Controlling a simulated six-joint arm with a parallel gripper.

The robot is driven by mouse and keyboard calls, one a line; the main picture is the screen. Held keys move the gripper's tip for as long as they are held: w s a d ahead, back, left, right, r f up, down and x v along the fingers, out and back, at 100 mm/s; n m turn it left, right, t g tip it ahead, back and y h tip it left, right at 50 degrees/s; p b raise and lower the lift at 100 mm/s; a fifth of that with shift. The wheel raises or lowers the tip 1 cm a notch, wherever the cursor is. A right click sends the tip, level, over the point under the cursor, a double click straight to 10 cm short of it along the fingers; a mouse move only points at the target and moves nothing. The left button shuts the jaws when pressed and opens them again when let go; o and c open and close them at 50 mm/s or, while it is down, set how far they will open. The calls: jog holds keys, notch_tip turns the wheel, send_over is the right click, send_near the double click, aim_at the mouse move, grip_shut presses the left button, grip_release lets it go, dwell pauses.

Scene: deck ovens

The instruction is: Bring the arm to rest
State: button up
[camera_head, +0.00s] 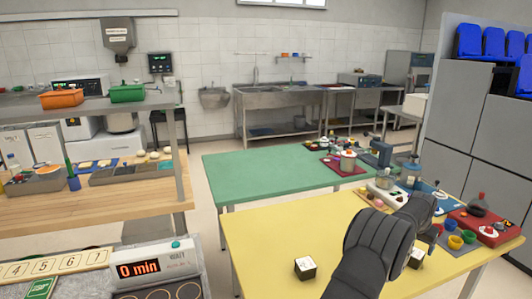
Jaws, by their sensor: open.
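My arm shows in the head view as dark grey links at the lower right. It rises from the bottom edge over the yellow table (262,240), with a bulky rounded joint and a further link to its right. The end of the arm is turned away or covered by these links. I cannot make out my gripper's fingers or anything held.
A small dark box with a pale top (305,267) stands left of my arm. Bowls and a red tray (478,232) crowd the table's right side. A green table (255,168) lies behind. A counter device reading "0 min" (150,268) is at lower left.

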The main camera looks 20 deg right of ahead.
aim_at(415, 252)
jog(key=x, duration=0.7)
jog(key=shift+d+r, duration=0.1)
jog(key=shift+r, duration=1.4)
